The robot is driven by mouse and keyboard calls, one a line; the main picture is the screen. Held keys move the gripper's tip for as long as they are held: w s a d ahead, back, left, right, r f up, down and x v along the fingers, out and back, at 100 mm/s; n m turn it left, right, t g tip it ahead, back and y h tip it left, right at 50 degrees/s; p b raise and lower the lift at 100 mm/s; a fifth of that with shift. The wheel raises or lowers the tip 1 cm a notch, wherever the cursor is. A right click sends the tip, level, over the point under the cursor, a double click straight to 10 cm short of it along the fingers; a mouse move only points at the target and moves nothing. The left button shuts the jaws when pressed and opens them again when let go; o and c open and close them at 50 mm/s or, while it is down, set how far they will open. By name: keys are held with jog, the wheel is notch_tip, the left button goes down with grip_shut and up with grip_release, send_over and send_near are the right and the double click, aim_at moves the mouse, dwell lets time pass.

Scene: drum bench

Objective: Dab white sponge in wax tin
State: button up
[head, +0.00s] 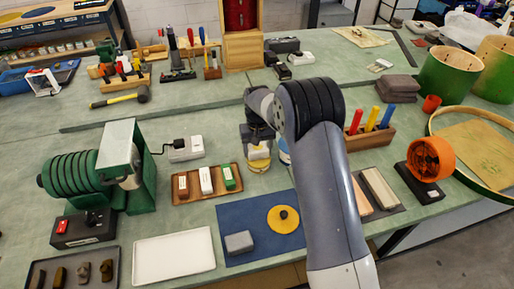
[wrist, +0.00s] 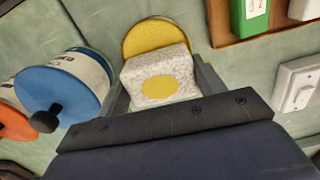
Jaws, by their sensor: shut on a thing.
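My gripper (wrist: 158,92) is shut on the white sponge (wrist: 182,72), a speckled white block with a round yellow patch on the face toward the wrist camera. The wax tin (wrist: 157,30) shows as a round yellow surface just beyond the sponge, partly hidden by it. In the head view the sponge (head: 259,153) is at or just above the tin (head: 258,168), below my gripper (head: 257,143). I cannot tell whether sponge and wax touch. A yellow lid (head: 284,218) with a black knob lies on the blue mat (head: 229,220).
A blue-lidded tin (wrist: 60,85) stands beside the wax tin, with something orange (wrist: 14,124) beyond it. A brown tray (head: 207,199) with brown, white and green blocks lies left of it. A grey block (head: 239,242) is on the mat. A white tray (head: 173,257) is empty.

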notch_tip(320, 180, up, 2)
jog(key=shift+s, duration=0.1)
jog(key=shift+r+p, duration=1.7)
jog(key=shift+r, duration=1.25)
